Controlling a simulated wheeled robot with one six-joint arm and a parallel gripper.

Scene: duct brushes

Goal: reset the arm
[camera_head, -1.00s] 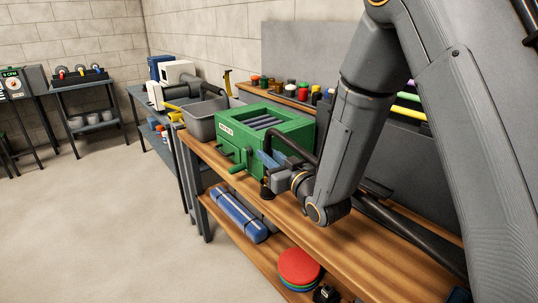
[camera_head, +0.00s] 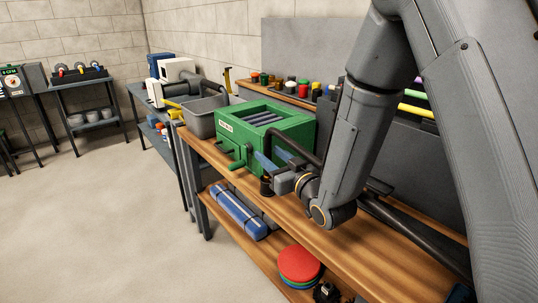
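My arm (camera_head: 365,140) comes down from the upper right over the wooden workbench. My gripper (camera_head: 271,172) is at its lower end, low in front of the right part of the green box-shaped machine (camera_head: 236,150). Blue finger-like parts show between my wrist and the machine.
The bench top (camera_head: 345,245) is bare toward the front right. A grey bin (camera_head: 203,118) stands left of the machine. Colored jars (camera_head: 290,87) line a shelf behind. A black hose (camera_head: 400,228) lies on the right. Open floor (camera_head: 95,220) is at left.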

